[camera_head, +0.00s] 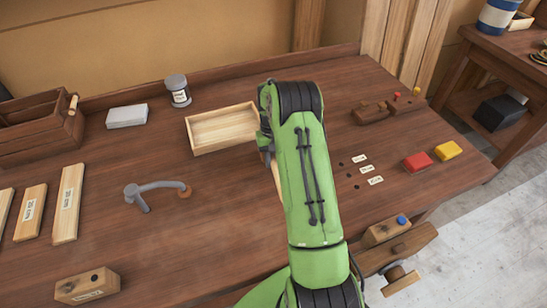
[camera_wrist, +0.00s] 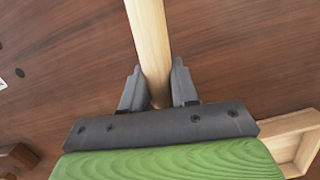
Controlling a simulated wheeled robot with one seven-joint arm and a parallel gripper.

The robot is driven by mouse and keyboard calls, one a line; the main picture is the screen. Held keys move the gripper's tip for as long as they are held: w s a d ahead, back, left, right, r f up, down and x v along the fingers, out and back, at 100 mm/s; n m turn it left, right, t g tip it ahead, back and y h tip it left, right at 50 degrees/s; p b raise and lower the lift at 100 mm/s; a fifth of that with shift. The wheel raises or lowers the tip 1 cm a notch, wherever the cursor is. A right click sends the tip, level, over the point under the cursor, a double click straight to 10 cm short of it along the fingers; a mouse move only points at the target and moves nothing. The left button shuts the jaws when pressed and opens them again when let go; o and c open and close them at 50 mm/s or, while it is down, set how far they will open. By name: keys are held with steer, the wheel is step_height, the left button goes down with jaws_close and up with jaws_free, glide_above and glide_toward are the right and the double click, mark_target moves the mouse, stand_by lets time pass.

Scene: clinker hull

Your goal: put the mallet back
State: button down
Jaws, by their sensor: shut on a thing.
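My gripper (camera_wrist: 157,72) is shut on a pale wooden handle (camera_wrist: 148,30), seen in the wrist view. The handle runs out past the fingertips and leaves the top of that picture. I take it as the mallet's handle; no mallet head shows. In the head view, a short piece of the handle (camera_head: 277,179) shows left of my green arm, over the workbench (camera_head: 225,215). The arm hides most of my gripper there. I cannot tell whether the handle touches the bench.
A shallow wooden tray (camera_head: 190,137) lies left of my arm. A grey metal holdfast (camera_head: 142,193) stands nearer. On the right are a dark block with colored pegs (camera_head: 372,113), labelled holes (camera_head: 350,175), and red (camera_head: 417,161) and yellow (camera_head: 448,150) blocks. The bench middle is clear.

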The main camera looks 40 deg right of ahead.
steer(key=shift+f+b, duration=0.35)
steer(key=c, duration=0.8)
jaws_free()
step_height(320, 180, up, 8)
steer(key=p, duration=0.5)
steer(key=shift+r, duration=0.15)
